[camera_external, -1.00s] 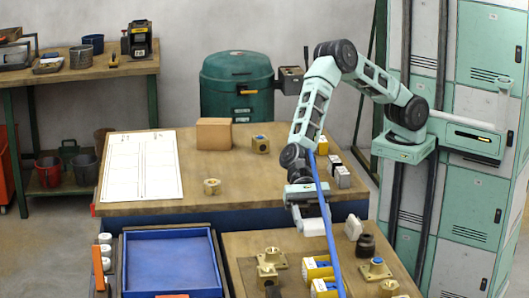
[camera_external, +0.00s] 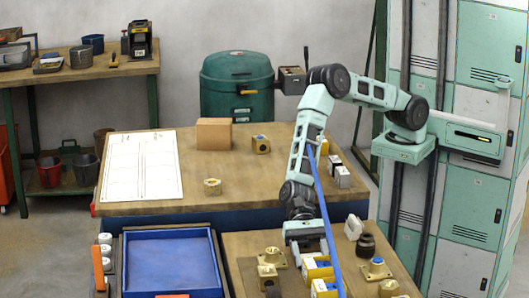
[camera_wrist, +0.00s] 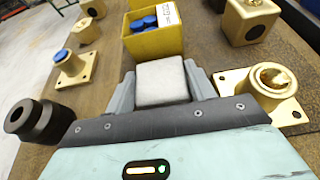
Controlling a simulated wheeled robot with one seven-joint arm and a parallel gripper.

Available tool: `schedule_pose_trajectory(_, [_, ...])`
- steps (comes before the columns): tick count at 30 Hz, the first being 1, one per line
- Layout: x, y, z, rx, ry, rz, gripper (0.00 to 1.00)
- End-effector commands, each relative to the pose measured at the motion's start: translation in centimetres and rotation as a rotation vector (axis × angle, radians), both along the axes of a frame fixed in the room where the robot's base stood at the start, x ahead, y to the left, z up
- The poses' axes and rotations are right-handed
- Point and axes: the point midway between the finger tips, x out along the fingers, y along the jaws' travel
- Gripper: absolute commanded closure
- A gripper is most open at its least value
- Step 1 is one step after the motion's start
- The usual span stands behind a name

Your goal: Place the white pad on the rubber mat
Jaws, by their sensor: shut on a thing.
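The white pad (camera_wrist: 162,82) is a small pale block held between the two fingers of my gripper (camera_wrist: 163,88) in the wrist view. In the external view my gripper (camera_external: 306,245) points down above the front bench, beside the yellow bins; the pad is hard to make out there. A dark flat patch (camera_external: 247,273) on the left of the front bench looks like the rubber mat, partly covered by brass parts. It lies to the left of my gripper. I cannot clearly tell the mat in the wrist view.
Yellow bins with blue-topped parts (camera_wrist: 152,30) stand close to the pad. A brass flange (camera_wrist: 268,85), a brass block (camera_wrist: 248,20), a blue-capped flange (camera_wrist: 72,67) and a black fitting (camera_wrist: 38,120) surround it. Another white piece (camera_external: 353,228) and a blue tray (camera_external: 170,233) flank the area.

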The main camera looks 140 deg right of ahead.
Motion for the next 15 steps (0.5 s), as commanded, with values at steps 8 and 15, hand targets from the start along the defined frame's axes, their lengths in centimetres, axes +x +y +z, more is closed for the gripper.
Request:
schedule_pose_trajectory(8, [-0.02, 0.00, -0.27, 0.001, 0.001, 0.000, 0.24])
schedule_pose_trajectory(15, [-0.01, -0.01, -0.14, 0.000, 0.000, 0.000, 0.24])
